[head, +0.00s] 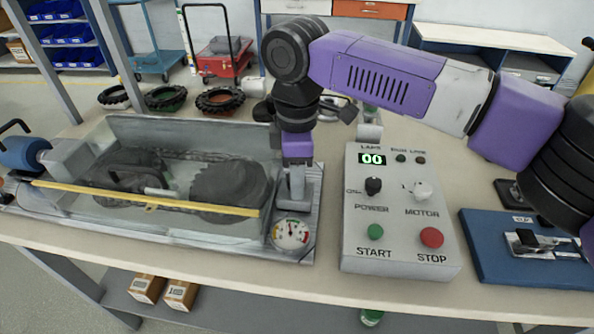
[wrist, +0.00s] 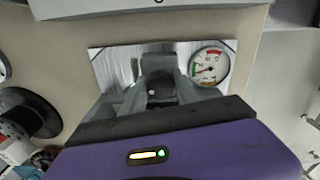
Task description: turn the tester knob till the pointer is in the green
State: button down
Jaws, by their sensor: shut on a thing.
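The tester's round white gauge (head: 290,234) sits at the right front corner of the grey metal tester plate. It also shows in the wrist view (wrist: 209,66), with red, green and yellow marks on its face. The pointer is too small to read against the coloured bands. My gripper (head: 293,200) reaches down just behind the gauge, and its fingers (wrist: 163,96) are shut on the dark tester knob (wrist: 162,88). The fingers hide most of the knob, and its turn angle cannot be told.
A grey control box (head: 400,210) with START and STOP buttons stands right of the tester, its lamp reading 00. A chain-and-sprocket tray (head: 110,215) with a yellow bar lies left. A blue plate (head: 490,265) is far right. My arm crosses above the box.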

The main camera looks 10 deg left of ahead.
jog(key=shift+s+r+m+p, duration=0.1)
jog(key=shift+r+m+p, duration=0.15)
jog(key=shift+m+p, duration=1.35)
jog(key=shift+f+p, duration=0.2)
jog(key=shift+p, duration=0.75)
jog(key=c, duration=0.9)
grip_release()
jog(key=shift+r, duration=0.1)
notch_tip(320, 180, up, 8)
jog(key=shift+f, duration=0.25)
